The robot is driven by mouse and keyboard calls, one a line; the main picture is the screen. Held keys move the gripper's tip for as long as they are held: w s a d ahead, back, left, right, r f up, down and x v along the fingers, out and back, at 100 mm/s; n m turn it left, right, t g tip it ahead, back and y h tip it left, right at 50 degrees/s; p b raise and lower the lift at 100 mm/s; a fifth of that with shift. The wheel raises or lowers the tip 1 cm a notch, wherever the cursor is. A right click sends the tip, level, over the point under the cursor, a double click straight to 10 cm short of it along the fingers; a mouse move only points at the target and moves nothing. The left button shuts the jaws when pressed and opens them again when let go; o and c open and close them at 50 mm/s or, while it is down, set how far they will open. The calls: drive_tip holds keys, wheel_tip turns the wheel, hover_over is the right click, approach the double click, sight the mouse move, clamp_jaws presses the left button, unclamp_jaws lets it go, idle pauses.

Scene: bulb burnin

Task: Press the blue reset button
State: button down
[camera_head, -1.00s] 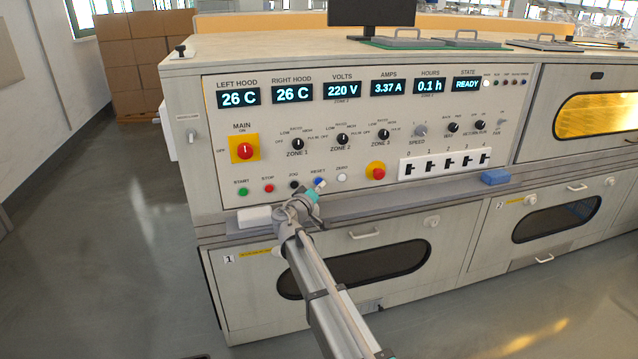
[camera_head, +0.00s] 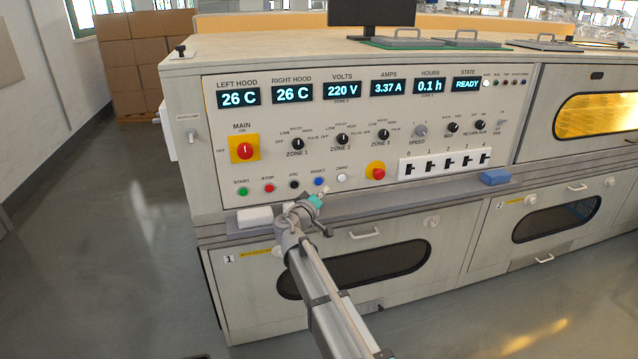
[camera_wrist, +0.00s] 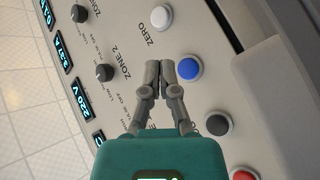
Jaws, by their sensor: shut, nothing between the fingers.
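The blue reset button (camera_head: 319,181) sits on the machine's control panel, in the row between the black JOG button and the white ZERO button. In the wrist view the blue button (camera_wrist: 190,68) lies just beyond the tips of my gripper (camera_wrist: 172,70), whose fingers are together and empty. In the head view my gripper (camera_head: 325,191) is in front of the panel, slightly below and right of the blue button. Whether the fingertips touch the panel cannot be told. The STATE display (camera_head: 467,85) reads READY.
Close neighbours are the black JOG button (camera_head: 294,184), the white ZERO button (camera_head: 342,177), the red STOP button (camera_head: 269,188) and the green START button (camera_head: 243,191). A red emergency knob (camera_head: 378,173) is further right. A ledge (camera_head: 400,197) with a blue block (camera_head: 495,177) runs below the panel.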

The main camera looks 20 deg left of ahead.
drive_tip(key=shift+s+d, duration=0.6)
drive_tip(key=shift+s, duration=0.3)
drive_tip(key=s+d+f+m+g+h, duration=0.1)
drive_tip(key=s+d+f+m+g, duration=0.2)
drive_tip(key=d, duration=0.7)
drive_tip(key=s+d+f+m+g+h, duration=0.1)
drive_tip(key=d+f+g, duration=0.35)
drive_tip(key=d, duration=0.55)
drive_tip(key=s+d+f+m+g+h, duration=0.1)
drive_tip(key=d+f+m+g+h, duration=0.2)
drive_tip(key=d, duration=0.7)
drive_tip(key=s+d+f+g+y, duration=0.4)
drive_tip(key=s+d+y, duration=0.15)
drive_tip(key=s, duration=0.45)
drive_tip(key=s+d+f+g+y, duration=0.45)
drive_tip(key=s+d, duration=0.25)
drive_tip(key=s, duration=0.2)
wheel_tip(320, 180, up, 32)
drive_tip(key=h+p, duration=0.1)
drive_tip(key=p, duration=3.2)
drive_tip(key=shift+s+a+t, duration=0.15)
drive_tip(key=shift+a+t, duration=0.1)
drive_tip(key=shift+t, duration=0.05)
